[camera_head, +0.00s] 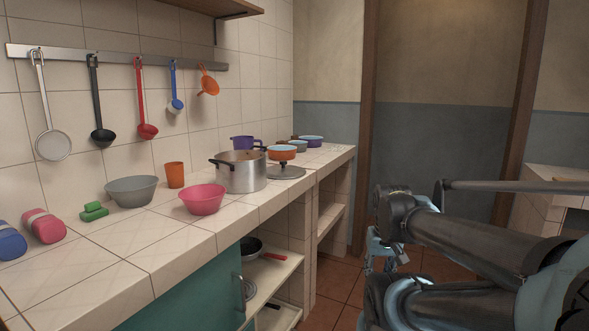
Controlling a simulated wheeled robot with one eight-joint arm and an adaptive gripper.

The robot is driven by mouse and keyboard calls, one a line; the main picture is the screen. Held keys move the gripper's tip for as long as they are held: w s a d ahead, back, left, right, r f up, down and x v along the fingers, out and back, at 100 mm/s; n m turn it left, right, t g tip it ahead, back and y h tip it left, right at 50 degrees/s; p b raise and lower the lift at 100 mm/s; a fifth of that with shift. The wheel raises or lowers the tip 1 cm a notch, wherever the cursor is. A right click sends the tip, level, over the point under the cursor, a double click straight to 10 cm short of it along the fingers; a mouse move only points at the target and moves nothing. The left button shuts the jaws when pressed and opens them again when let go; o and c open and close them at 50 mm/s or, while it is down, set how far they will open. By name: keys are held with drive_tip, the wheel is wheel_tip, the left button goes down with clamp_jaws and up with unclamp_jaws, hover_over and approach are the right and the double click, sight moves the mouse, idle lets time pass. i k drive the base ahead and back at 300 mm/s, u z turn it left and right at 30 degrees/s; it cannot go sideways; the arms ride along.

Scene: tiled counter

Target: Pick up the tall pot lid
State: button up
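A tall steel pot (241,176) with dark handles stands on the tiled counter, with no lid on it. A round grey lid with a knob (287,172) lies flat on the counter just right of the pot, close to the front edge. My gripper (378,262) hangs low at the end of my arm, right of the counter and well apart from the lid. Its fingers are small and partly hidden, so I cannot tell whether they are open or shut.
An orange pot (281,153) stands just behind the lid. A pink bowl (203,199), a grey bowl (132,190) and an orange cup (174,175) stand left of the tall pot. Utensils hang on the wall rail (110,58). The floor between counter and arm is clear.

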sight(282, 171)
drive_tip(key=u, duration=0.3)
drive_tip(key=i, duration=0.85)
drive_tip(key=u, duration=0.4)
